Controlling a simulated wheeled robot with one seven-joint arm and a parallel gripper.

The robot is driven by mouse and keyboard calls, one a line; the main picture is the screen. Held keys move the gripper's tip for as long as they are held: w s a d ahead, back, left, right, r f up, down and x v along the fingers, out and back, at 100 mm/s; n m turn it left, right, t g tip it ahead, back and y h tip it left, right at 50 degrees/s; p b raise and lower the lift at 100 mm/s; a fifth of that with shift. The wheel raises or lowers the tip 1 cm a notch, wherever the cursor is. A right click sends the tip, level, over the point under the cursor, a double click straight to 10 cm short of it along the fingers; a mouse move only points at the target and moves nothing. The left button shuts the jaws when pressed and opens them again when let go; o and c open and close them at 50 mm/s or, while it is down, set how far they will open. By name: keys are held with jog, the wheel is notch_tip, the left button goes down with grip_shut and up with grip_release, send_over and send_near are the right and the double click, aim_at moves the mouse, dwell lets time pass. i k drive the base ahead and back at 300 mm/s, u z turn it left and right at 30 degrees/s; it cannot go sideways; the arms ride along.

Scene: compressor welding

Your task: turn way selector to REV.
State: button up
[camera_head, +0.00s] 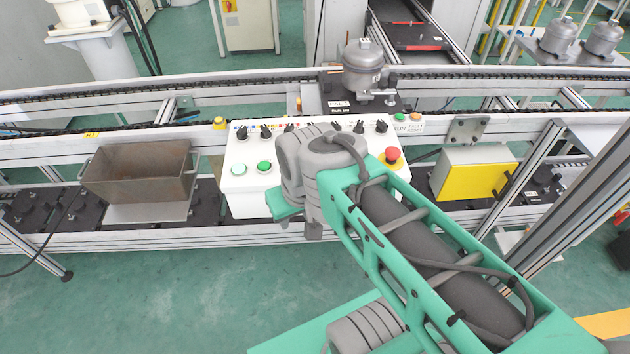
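A white control box (240,192) is mounted on the front of the conveyor line. Several black selector knobs (266,131) run in a row along its upper part; some are partly covered by my arm. Their labels are too small to read, so I cannot tell which knob is the way selector or where it points. A pale green button (239,169), a green button (264,166) and a red mushroom button (393,154) sit below the row. My green and grey arm reaches across the middle of the box, and its grey joint hides the centre. My gripper cannot be made out.
A brown metal bin (138,172) stands left of the box. A yellow-fronted box (470,181) is to the right. A grey compressor (363,69) stands on the conveyor behind the knobs. Green floor (150,300) is clear at the front left.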

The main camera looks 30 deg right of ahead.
aim_at(357, 129)
jog(key=u, duration=2.75)
jog(key=k, duration=0.6)
jog(key=z, duration=1.4)
jog(key=i, duration=0.45)
jog(key=u, duration=0.05)
